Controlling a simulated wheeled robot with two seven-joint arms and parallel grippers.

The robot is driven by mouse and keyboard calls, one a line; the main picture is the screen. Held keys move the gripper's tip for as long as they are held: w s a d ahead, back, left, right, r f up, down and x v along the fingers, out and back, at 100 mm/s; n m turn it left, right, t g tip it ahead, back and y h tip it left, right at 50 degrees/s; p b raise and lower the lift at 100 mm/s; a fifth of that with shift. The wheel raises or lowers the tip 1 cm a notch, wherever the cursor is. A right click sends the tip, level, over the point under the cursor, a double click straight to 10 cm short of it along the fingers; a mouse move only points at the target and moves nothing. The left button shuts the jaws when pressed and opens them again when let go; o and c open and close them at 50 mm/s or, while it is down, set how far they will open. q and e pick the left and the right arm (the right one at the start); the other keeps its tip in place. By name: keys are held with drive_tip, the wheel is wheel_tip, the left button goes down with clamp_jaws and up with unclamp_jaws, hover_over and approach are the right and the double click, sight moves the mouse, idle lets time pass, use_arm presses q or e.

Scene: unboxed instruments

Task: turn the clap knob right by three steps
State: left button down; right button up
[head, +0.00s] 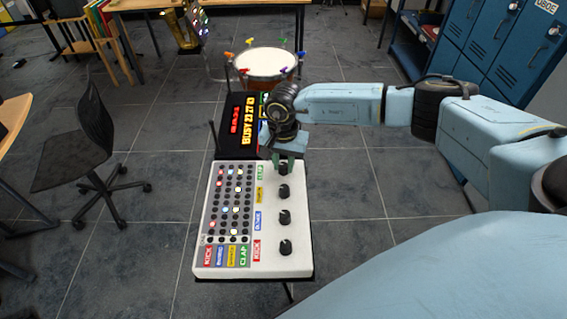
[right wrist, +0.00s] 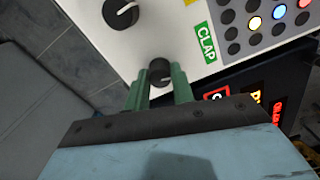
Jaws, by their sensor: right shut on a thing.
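A white drum machine (head: 270,225) stands in the middle of the head view, with four labelled rows and a column of black knobs on its right side. The clap knob (head: 283,168) is the farthest knob, beside the green CLAP label (head: 260,168). My right gripper (head: 284,160) reaches down over it from the right. In the right wrist view, the green fingers of my right gripper (right wrist: 160,88) are shut on the clap knob (right wrist: 159,72), one on each side. The knob's pointer mark is hard to make out. My left gripper is not in view.
A black display (head: 240,125) with lit text stands behind the drum machine. A drum (head: 265,63) with coloured pegs is farther back. A black chair (head: 90,150) is at the left, and blue lockers (head: 510,50) are at the right. Other knobs (head: 284,192) sit close to my fingers.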

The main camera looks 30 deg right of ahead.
drive_tip(key=m, duration=0.3)
drive_tip(key=shift+m+b, duration=0.35)
drive_tip(key=shift+m, duration=0.05)
drive_tip(key=m, duration=0.3)
drive_tip(key=shift+m, duration=0.3)
drive_tip(key=m, duration=0.3)
drive_tip(key=shift+r+m, duration=0.1)
drive_tip(key=shift+m, duration=2)
drive_tip(key=shift+w+d, duration=0.1)
drive_tip(key=o, duration=1)
